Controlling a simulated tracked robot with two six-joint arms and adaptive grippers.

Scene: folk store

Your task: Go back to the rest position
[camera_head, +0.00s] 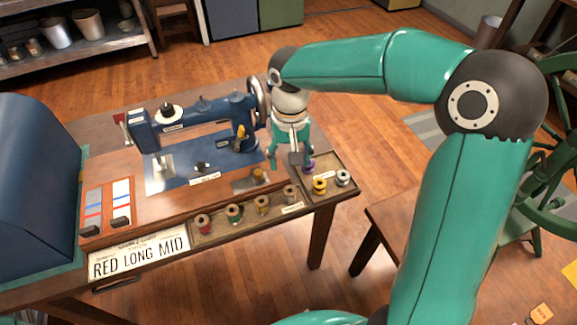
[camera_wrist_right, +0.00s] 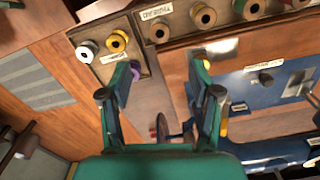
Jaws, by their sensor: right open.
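My right gripper (camera_head: 288,158) hangs fingers down from the teal arm, above the right end of the sewing table. It is open, and I see nothing between its fingers in the right wrist view (camera_wrist_right: 163,78). A purple spool (camera_head: 309,166) is just right of the fingers in the head view, in the small tray (camera_head: 331,170). In the right wrist view the purple spool (camera_wrist_right: 136,70) is partly hidden behind one finger. A yellow spool (camera_head: 320,186) and a white spool (camera_head: 343,178) stand in the same tray. My left gripper is not in view.
A blue sewing machine (camera_head: 205,130) with its handwheel (camera_head: 259,100) stands close left of the gripper. Several spools stand in a long tray (camera_head: 222,229) along the front edge. A sign (camera_head: 138,256) reads "RED LONG MID". A green spinning wheel (camera_head: 555,150) is at right.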

